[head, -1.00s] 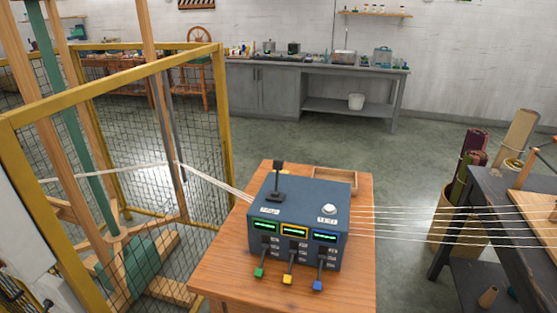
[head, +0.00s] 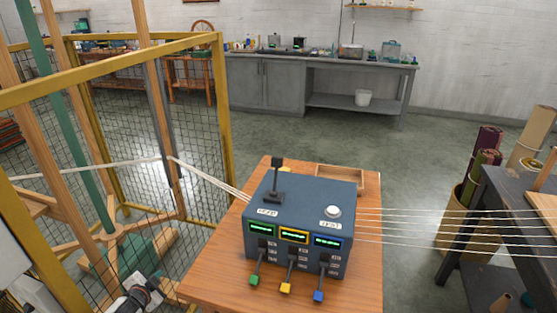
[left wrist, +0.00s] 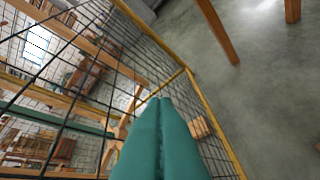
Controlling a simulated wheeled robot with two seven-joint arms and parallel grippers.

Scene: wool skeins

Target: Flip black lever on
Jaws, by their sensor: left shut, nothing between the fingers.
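The black lever (head: 276,175) stands upright on its black base on top of a blue control box (head: 312,197). The box sits on a wooden table (head: 217,262). Three smaller levers with green (head: 254,281), yellow (head: 286,288) and blue (head: 318,296) tips hang on its front. My left gripper (head: 150,283) is at the bottom left of the head view, left of the table and well apart from the lever. In the left wrist view its teal fingers (left wrist: 158,103) are shut together and empty, with mesh fencing beyond. My right gripper is not in view.
A yellow-framed mesh cage (head: 226,130) stands left of the table, close to my left arm. White yarn strands (head: 205,178) run from it to the box, and more (head: 430,228) run right to a dark bench (head: 500,205). A shallow wooden tray (head: 340,173) lies behind the box.

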